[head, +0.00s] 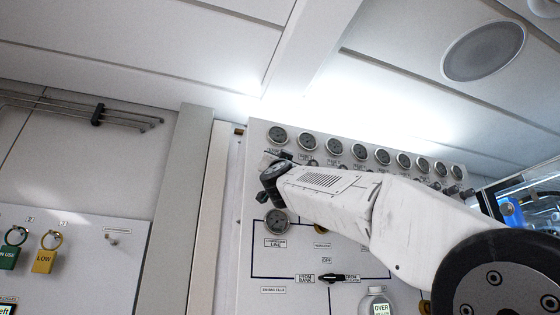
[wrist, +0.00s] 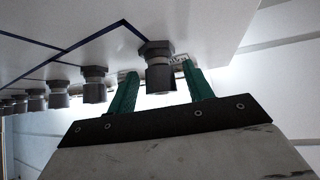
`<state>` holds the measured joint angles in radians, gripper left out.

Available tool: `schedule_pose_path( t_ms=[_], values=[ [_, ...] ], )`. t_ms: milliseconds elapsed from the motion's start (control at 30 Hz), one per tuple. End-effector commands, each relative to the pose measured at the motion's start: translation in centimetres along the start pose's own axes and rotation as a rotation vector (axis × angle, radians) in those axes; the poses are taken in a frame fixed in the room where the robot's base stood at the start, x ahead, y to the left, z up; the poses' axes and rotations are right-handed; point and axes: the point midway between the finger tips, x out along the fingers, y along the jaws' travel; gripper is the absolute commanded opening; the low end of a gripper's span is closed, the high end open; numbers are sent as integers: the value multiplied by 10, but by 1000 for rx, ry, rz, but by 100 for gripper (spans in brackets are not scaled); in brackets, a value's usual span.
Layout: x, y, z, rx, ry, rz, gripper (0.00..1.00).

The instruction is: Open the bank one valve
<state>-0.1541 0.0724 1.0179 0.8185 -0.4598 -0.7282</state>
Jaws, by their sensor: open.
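The fill panel (head: 258,280) stands ahead with a slanting row of gauges and a row of valve knobs below them. My gripper (head: 272,172) is at the left end of that row in the head view, near the panel face. In the wrist view my gripper (wrist: 160,80) is open, its two green fingers on either side of the nearest dark valve knob (wrist: 158,72), the end one of the row. The fingers look apart from the knob; contact cannot be told. The labels behind the fingers are too small to read. My arm hides part of the knob row in the head view.
Neighbouring knobs (wrist: 94,86) continue close beside my gripper. A round gauge (head: 277,221) and a black selector handle (head: 331,279) sit lower on the panel. Green (head: 13,258) and yellow (head: 45,259) tags hang at the left. A screen (head: 530,205) is at the right.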

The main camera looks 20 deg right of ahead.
Motion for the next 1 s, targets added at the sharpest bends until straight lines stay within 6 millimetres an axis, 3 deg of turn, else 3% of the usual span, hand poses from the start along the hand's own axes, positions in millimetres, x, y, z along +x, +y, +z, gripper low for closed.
schedule_pose_path(
  t_ms=[33,167,200,1000],
  values=[
    [0,0,0,0,0,0,46],
    [0,0,0,0,0,0,9],
    [0,0,0,0,0,0,7],
    [0,0,-2,-189,17,-194,7]
  ],
)
